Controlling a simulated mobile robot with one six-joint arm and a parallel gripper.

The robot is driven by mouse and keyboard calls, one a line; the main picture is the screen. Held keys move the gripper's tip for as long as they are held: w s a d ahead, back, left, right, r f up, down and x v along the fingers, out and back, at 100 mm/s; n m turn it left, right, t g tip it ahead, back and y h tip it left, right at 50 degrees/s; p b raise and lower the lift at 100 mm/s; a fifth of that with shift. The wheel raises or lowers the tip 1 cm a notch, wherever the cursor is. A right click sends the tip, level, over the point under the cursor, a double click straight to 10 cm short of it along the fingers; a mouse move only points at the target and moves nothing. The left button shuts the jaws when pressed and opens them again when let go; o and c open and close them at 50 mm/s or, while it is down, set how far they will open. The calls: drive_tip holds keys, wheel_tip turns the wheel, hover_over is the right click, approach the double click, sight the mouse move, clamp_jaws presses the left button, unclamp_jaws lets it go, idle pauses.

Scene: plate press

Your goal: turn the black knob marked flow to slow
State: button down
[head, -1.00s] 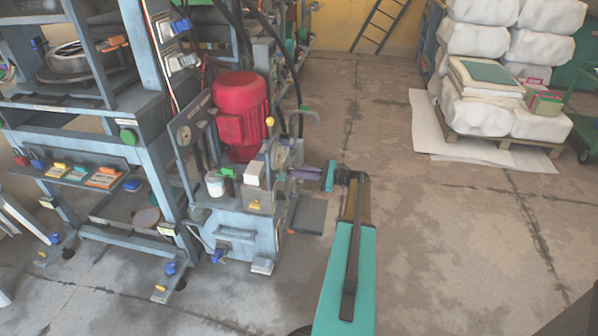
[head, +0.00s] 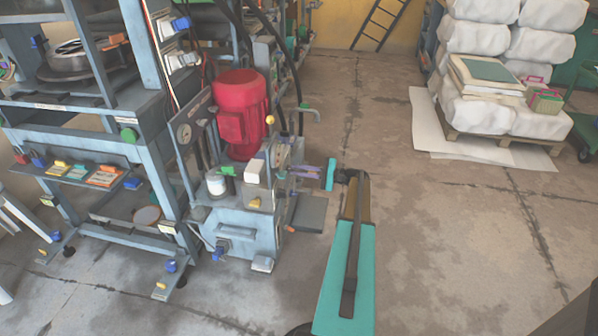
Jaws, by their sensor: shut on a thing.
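My gripper (head: 293,171) reaches in from the right at the right side of a grey-blue hydraulic unit (head: 235,220) with a red motor (head: 240,110). Its purple-grey fingers point left, and its teal palm (head: 330,174) is at their right. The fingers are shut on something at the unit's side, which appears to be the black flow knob. The knob is too small and covered by the fingers to make out. Its marking and its setting cannot be read.
A tall press frame (head: 150,150) stands left of the unit, with a tool shelf (head: 75,172). A dark grey plate (head: 308,213) sits low beside the unit. A pallet with white sacks (head: 485,115) stands at the back right. The floor (head: 460,240) on the right is clear.

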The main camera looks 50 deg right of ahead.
drive_tip(key=shift+s+d, duration=0.1)
drive_tip(key=shift+d, duration=0.05)
drive_tip(key=c, duration=1.8)
unclamp_jaws()
drive_tip(key=p+v, duration=0.2)
drive_tip(key=v, duration=1.1)
drive_tip(key=shift+s+d+p, duration=0.15)
drive_tip(key=shift+s+p, duration=0.2)
